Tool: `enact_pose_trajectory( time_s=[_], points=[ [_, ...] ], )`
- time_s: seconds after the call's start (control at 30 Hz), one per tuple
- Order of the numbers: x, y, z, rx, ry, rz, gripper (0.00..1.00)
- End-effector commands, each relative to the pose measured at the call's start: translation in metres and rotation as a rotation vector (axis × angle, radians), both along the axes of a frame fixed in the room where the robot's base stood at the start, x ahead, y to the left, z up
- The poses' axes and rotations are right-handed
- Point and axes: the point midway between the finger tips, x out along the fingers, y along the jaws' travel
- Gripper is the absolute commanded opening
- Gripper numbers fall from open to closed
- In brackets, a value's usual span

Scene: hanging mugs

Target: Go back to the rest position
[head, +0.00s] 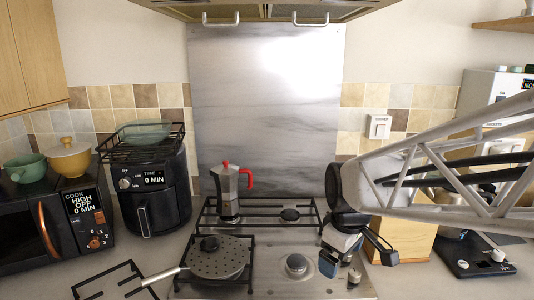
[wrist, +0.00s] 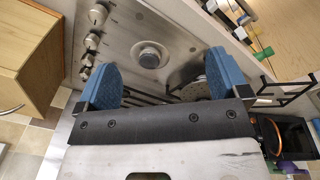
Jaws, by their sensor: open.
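My gripper (head: 350,262) is over the right front part of the stove in the head view, at the end of my arm, which reaches in from the right. In the wrist view my gripper (wrist: 164,78) shows two blue fingers set wide apart with nothing between them. The stove's steel top (wrist: 178,20) and a round burner (wrist: 150,56) show beyond the fingers. No mug is clearly visible in either view.
A moka pot (head: 229,188) with a red handle stands at the stove's back left. A pan with a perforated cover (head: 220,262) sits at front left. An air fryer (head: 155,190) stands further left. A wooden block (head: 402,238) and a black scale (head: 472,258) are at right.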

Motion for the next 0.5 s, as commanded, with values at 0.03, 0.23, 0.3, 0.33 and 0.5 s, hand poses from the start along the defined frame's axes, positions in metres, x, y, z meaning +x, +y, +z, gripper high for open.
enact_pose_trajectory(
  time_s=[0.03, 0.23, 0.3, 0.33, 0.5],
  points=[
    [-0.014, -0.003, 0.004, 0.008, -0.011, -0.056, 0.93],
    [-0.065, -0.014, 0.011, 0.045, -0.046, -0.314, 0.93],
    [-0.083, -0.017, 0.011, 0.06, -0.058, -0.403, 0.93],
    [-0.091, -0.018, 0.011, 0.066, -0.062, -0.44, 0.93],
    [-0.126, -0.024, 0.009, 0.101, -0.086, -0.626, 0.93]
  ],
)
